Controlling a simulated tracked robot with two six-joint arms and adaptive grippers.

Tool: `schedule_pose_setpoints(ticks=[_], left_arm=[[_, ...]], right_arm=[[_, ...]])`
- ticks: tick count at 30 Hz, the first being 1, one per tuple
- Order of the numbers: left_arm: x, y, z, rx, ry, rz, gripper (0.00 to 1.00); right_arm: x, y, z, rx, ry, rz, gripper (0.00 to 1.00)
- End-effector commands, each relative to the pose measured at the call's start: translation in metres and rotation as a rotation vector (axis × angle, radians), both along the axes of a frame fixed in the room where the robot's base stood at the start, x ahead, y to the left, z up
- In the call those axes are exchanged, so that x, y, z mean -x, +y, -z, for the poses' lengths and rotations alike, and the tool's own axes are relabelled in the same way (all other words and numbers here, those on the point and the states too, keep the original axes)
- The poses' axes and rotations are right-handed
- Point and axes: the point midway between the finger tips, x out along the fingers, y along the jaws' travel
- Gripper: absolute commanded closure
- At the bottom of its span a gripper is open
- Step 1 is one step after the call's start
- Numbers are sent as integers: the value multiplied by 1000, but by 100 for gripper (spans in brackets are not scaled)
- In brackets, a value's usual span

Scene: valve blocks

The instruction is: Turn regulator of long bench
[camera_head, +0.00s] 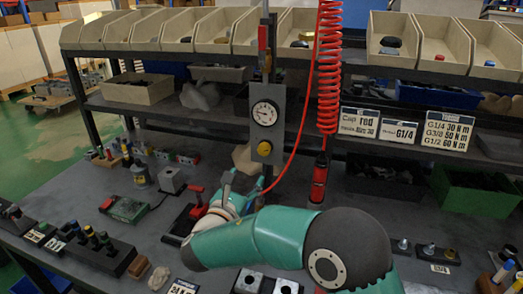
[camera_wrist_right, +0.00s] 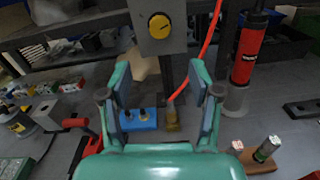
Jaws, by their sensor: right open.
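The regulator is a yellow round knob (camera_head: 264,148) on a grey upright panel (camera_head: 270,95), below a white pressure gauge (camera_head: 265,112). The knob also shows at the top of the right wrist view (camera_wrist_right: 159,26), with a dark line across its face. My right gripper (camera_head: 243,188) is below and a little left of the knob in the head view. In the wrist view its two fingers (camera_wrist_right: 159,78) stand apart with nothing gripped, and the knob appears beyond and above the gap. My left gripper does not show.
A red coiled hose (camera_head: 330,70) hangs right of the panel above a red cylinder (camera_head: 319,180). A thin red hose runs down beside the panel. A blue block (camera_wrist_right: 140,119) with fittings and a brass piece (camera_wrist_right: 172,118) lie beyond the fingers. Shelves with bins are behind.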

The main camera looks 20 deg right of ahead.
Motion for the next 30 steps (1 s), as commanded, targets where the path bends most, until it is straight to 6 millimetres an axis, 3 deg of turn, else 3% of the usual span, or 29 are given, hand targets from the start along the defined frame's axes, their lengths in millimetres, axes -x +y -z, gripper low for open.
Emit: schedule_pose_setpoints(ticks=[16, 22, 30], left_arm=[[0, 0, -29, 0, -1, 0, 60], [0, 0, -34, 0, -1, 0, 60], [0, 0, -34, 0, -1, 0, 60]], right_arm=[[-92, -63, -1, 0, 1, -2, 37], [-108, -72, -1, 0, 0, -5, 37], [-111, -73, 0, 1, 1, -8, 37]])
